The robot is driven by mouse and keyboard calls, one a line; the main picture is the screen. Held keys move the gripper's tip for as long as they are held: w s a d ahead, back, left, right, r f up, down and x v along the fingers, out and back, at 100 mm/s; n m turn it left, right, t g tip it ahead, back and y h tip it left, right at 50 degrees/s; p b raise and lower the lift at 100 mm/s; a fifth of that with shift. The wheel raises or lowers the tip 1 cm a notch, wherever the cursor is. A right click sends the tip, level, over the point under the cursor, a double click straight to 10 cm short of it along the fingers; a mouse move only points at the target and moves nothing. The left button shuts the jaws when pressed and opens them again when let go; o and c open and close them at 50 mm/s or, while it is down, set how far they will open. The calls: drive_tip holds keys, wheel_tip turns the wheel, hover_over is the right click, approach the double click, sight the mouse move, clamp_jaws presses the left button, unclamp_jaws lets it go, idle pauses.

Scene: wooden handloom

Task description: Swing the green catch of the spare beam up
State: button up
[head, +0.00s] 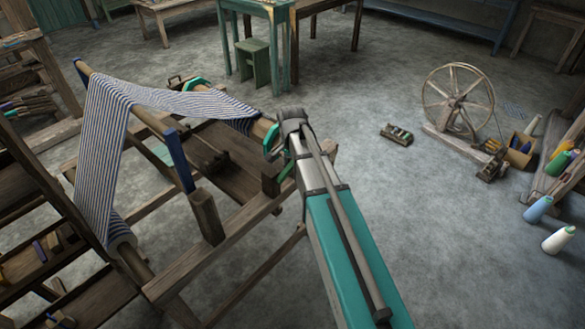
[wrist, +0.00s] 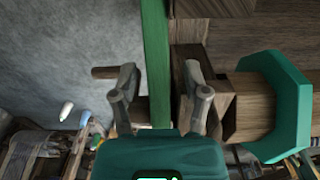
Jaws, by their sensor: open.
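In the wrist view my gripper (wrist: 160,75) is open, one finger on each side of a long narrow green bar (wrist: 155,40), which looks like the catch. The bar runs from the top edge down between the fingers; I cannot tell whether either finger touches it. Its lower end is hidden by my gripper body. To the right is a wooden beam end (wrist: 250,105) with a green octagonal flange (wrist: 290,110).
The striped cloth (head: 105,150) stretches over the loom at left. The loom's wooden side rail (head: 225,245) runs close below my arm. A spinning wheel (head: 458,98) and yarn cones (head: 558,238) stand at right. The floor between is mostly clear.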

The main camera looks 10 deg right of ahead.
drive_tip(key=shift+f, duration=0.1)
drive_tip(key=shift+c, duration=0.3)
clamp_jaws()
drive_tip(key=shift+d, duration=0.1)
